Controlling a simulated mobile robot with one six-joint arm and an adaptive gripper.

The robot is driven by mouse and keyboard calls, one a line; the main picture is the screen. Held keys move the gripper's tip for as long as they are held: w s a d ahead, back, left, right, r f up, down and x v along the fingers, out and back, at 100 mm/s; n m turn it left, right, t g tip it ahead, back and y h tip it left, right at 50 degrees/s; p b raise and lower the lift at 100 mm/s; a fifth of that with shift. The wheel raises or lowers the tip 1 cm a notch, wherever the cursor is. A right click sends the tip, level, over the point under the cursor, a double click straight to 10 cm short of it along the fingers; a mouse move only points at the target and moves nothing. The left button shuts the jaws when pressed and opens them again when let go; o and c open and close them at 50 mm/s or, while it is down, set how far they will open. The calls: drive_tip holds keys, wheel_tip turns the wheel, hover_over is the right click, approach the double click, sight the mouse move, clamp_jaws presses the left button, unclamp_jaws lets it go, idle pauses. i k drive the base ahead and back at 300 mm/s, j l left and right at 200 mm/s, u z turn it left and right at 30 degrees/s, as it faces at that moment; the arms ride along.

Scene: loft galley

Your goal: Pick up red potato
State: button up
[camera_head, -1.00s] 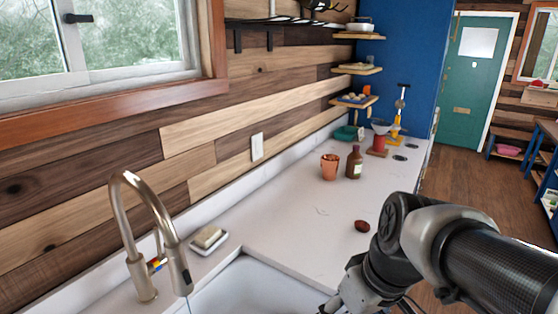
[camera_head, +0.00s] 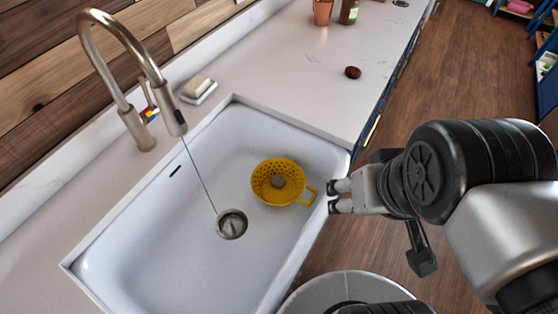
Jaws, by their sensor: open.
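The red potato (camera_head: 352,72) is small, dark red-brown and oval. It lies on the white counter beyond the sink, close to the counter's right edge. My gripper (camera_head: 331,197) is open, with its fingertips pointing left at the sink's right rim, near the yellow colander's handle. Nothing shows between its fingers. In the picture it is well below the potato and apart from it.
A tall faucet (camera_head: 130,110) and a soap dish (camera_head: 198,92) stand left. A terracotta pot (camera_head: 322,12) and brown bottle (camera_head: 349,12) stand farther back. Counter around the potato is clear.

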sight(351, 72)
drive_tip(key=u, duration=1.25)
drive_tip(key=k+l, duration=0.15)
drive_tip(key=l, duration=0.2)
drive_tip(key=k+l+u, duration=0.1)
drive_tip(key=l, duration=0.25)
drive_tip(key=k+l, duration=0.15)
drive_tip(key=l, duration=0.2)
drive_tip(key=k+l+u, duration=0.1)
drive_tip(key=l, duration=0.25)
drive_tip(key=i+l, duration=0.15)
drive_tip(key=l, duration=0.2)
drive_tip(key=i+l+u, duration=0.1)
drive_tip(key=l, duration=0.25)
drive_tip(key=i+l+u, duration=0.1)
drive_tip(key=l, duration=0.25)
drive_tip(key=i+l, duration=0.2)
drive_tip(key=l, duration=0.2)
drive_tip(key=i+l+u, duration=0.1)
drive_tip(key=l, duration=0.25)
drive_tip(key=i+l, duration=0.15)
drive_tip(key=l, duration=0.2)
drive_tip(key=u, duration=0.05)
